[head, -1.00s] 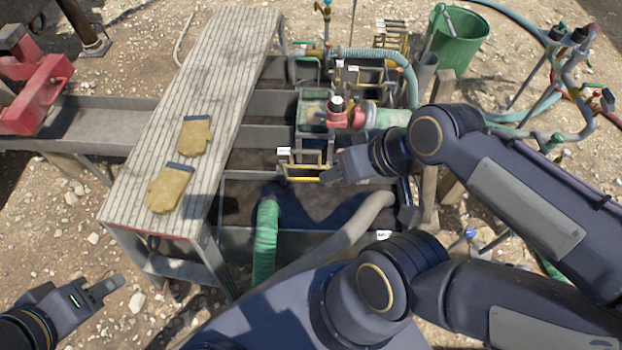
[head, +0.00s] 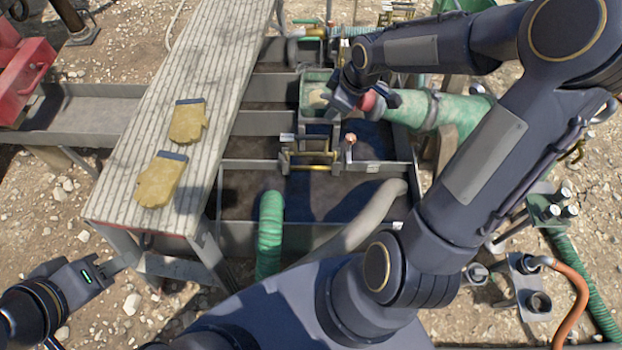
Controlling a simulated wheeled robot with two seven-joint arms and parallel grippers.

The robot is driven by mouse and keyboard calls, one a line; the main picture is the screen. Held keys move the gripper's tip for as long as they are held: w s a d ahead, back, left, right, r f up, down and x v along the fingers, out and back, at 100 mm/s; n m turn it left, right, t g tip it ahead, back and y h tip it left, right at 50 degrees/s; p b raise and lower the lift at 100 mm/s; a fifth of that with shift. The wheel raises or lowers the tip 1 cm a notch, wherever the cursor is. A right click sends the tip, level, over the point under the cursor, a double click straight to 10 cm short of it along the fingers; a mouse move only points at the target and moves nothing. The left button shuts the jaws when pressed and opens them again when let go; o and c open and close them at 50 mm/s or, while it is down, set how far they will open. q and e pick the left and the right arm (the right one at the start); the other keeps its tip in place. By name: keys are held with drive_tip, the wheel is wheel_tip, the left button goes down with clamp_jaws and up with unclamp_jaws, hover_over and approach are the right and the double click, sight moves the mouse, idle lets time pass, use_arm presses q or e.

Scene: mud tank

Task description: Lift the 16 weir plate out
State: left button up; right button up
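A weir plate with brass-coloured bars (head: 310,160) stands across the mud tank (head: 245,205), near the middle of the head view. A small pale tag (head: 287,137) sits at its upper left; no number on it can be read, so I cannot tell whether it is the 16 plate. My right gripper (head: 343,103) is over the tank, beyond this plate and beside a red fitting; its fingers are dark and partly hidden by its own wrist. My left gripper (head: 118,263) is low at the left, away from the tank; its finger gap is unclear.
A ribbed plank walkway (head: 215,85) with two yellow gloves (head: 187,122) borders the tank on the left. A green hose (head: 270,232) and a grey hose (head: 365,220) enter the near end. A green pipe (head: 435,108) and red fitting (head: 369,99) lie right of my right gripper.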

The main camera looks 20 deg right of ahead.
sight(315, 137)
drive_tip(key=shift+w+a+f+n+y+b, duration=0.2)
drive_tip(key=shift+w+f+n+b, duration=0.65)
drive_tip(key=shift+w+f, duration=2.45)
drive_tip(key=shift+w+d+f+n+y+b, duration=0.2)
drive_tip(key=shift+w+f+n+b, duration=0.55)
drive_tip(key=shift+f, duration=5)
drive_tip(key=shift+w+a+f+n+y+b, duration=0.2)
drive_tip(key=shift+w+f+n+b, duration=1.2)
drive_tip(key=shift+f, duration=3.15)
drive_tip(key=shift+w+f+m, duration=0.25)
drive_tip(key=shift+w+m, duration=0.2)
drive_tip(key=shift+m, duration=0.05)
clamp_jaws()
